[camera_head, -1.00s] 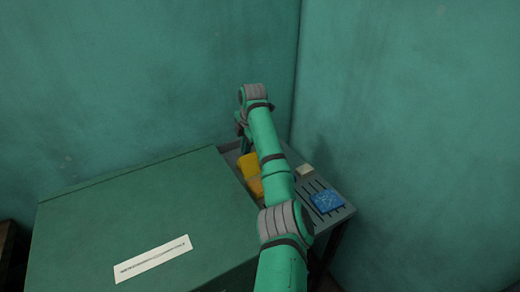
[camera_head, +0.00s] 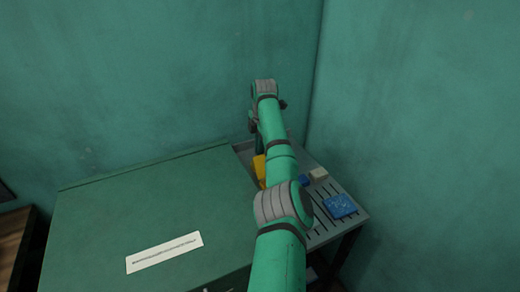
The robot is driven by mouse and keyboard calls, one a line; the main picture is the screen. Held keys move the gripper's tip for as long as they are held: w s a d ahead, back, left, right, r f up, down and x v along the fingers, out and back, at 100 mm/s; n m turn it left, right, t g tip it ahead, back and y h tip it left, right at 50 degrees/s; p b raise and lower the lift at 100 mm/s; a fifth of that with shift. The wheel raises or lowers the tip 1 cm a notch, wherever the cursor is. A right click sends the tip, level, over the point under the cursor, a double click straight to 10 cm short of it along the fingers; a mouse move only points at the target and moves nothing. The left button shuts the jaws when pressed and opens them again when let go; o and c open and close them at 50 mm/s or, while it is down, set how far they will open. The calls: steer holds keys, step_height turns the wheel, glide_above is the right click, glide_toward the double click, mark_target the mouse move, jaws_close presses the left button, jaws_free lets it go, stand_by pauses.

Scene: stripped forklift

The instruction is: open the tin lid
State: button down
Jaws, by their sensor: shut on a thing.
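A yellow thing (camera_head: 260,168), perhaps the tin, stands on the grey slotted table (camera_head: 322,232), right behind the big green box. My arm covers much of it, and I cannot make out a separate lid. My arm reaches over the table, and its wrist bends down at the far end. My gripper (camera_head: 253,127) shows only in part there, just above and behind the yellow thing. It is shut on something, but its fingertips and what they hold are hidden.
The big green box (camera_head: 105,225) with a white label (camera_head: 164,252) fills the left side. A blue block (camera_head: 340,206), a small blue thing (camera_head: 304,181) and a pale block (camera_head: 318,174) lie on the table right of my arm. Green walls close in behind and right.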

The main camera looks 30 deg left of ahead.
steer(key=c, duration=2.2)
jaws_free()
steer(key=shift+w+a+r, duration=0.15)
steer(key=shift+a+r, duration=0.2)
steer(key=shift+a, duration=0.35)
steer(key=shift+f, duration=0.1)
steer(key=shift+d+f, duration=0.1)
steer(key=shift+f, duration=0.05)
steer(key=r, duration=0.3)
steer(key=d+r, duration=0.1)
steer(key=r, duration=0.3)
steer(key=s+r, duration=0.1)
steer(key=r, duration=0.2)
steer(key=shift+d+r, duration=0.35)
